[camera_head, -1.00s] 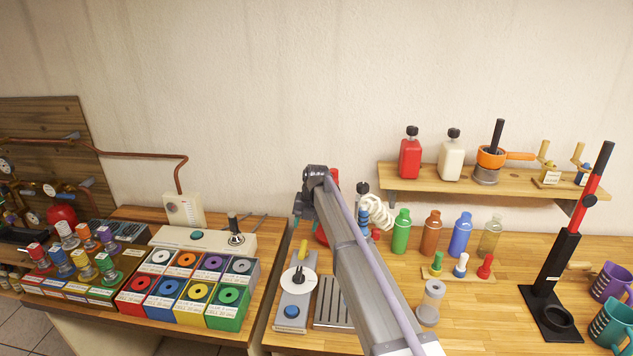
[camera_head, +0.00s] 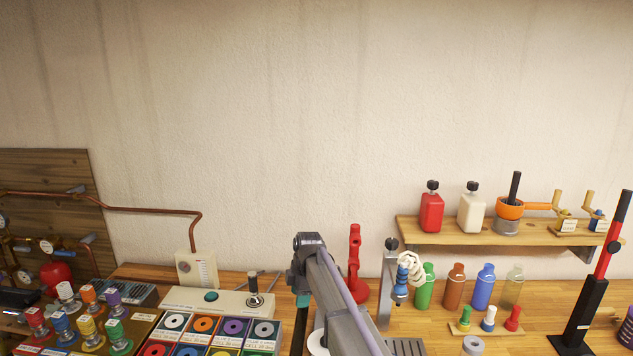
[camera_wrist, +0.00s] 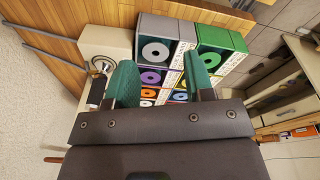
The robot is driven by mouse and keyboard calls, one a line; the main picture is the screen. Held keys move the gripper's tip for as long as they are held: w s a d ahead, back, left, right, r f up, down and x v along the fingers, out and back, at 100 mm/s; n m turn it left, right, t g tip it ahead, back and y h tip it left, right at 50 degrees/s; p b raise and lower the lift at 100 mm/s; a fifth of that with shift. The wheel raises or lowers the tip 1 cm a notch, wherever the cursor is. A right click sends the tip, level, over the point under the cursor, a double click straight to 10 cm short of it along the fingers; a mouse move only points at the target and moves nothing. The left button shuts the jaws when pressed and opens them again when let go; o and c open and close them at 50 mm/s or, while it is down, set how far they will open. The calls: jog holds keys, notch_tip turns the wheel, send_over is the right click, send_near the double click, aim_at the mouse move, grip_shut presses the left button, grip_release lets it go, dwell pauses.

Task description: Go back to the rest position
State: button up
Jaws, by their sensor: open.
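My gripper (camera_head: 300,290) hangs at the end of my arm, left of the middle in the head view, between the left bench and the right bench. The arm hides part of it there. In the wrist view my gripper (camera_wrist: 160,82) shows two green fingers, apart, with nothing held between them. Beyond the fingers are boxes with coloured rings, such as the green box (camera_wrist: 222,38) and the grey box (camera_wrist: 160,30). A white panel with a black-handled lever (camera_wrist: 97,92) lies to the left of the fingers.
Left of my gripper, the control panel (camera_head: 217,303) and ring boxes (camera_head: 233,329) stand on the left bench. To the right are a red stand (camera_head: 355,265), several bottles (camera_head: 456,287) and a tall red-black press (camera_head: 600,270). A wall shelf (camera_head: 480,233) holds containers. The upper wall is clear.

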jog(key=s+d+f+m+b, duration=0.2)
jog(key=s+d+m, duration=0.5)
jog(key=s, duration=0.3)
jog(key=s+d+f+m+h+b, duration=0.1)
jog(key=s+d+f+m+b, duration=0.1)
jog(key=s+d+m, duration=0.5)
jog(key=s+d+f+m+b, duration=0.2)
jog(key=s+d+m, duration=0.5)
jog(key=s, duration=0.7)
jog(key=shift+s+d+f+h, duration=0.2)
jog(key=shift+d+f+h, duration=0.1)
jog(key=shift+d, duration=0.15)
